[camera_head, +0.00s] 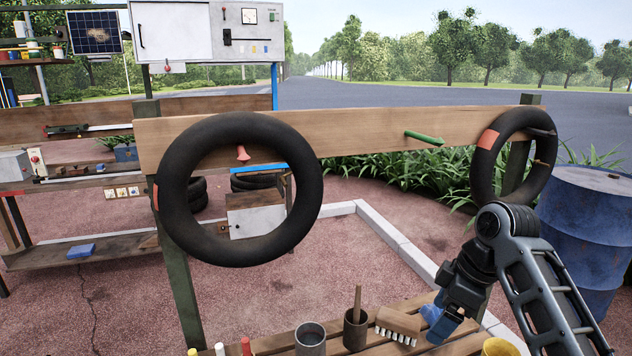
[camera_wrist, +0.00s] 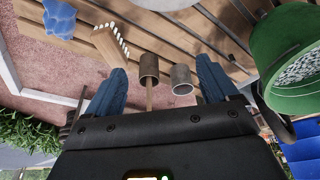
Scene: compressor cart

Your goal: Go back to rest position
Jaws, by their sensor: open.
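My gripper (camera_head: 437,318) is at the lower right of the head view, at the end of my bent arm, over the right part of a slatted wooden bench. In the wrist view my gripper (camera_wrist: 165,88) shows two blue fingers spread wide apart, open and with nothing held. Beyond and between the fingers stand a brown cup (camera_wrist: 149,66) with a wooden stick and a grey metal cup (camera_wrist: 181,78). The gripper appears apart from both.
The bench (camera_head: 328,327) holds a brush (camera_head: 398,322), a yellow cup (camera_head: 500,347) and a blue cloth-like item (camera_wrist: 59,18). Two black tyres (camera_head: 176,236) (camera_head: 484,165) hang on a wooden beam (camera_head: 358,132). A blue barrel (camera_head: 590,225) stands right. A green bucket (camera_wrist: 290,50) shows in the wrist view.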

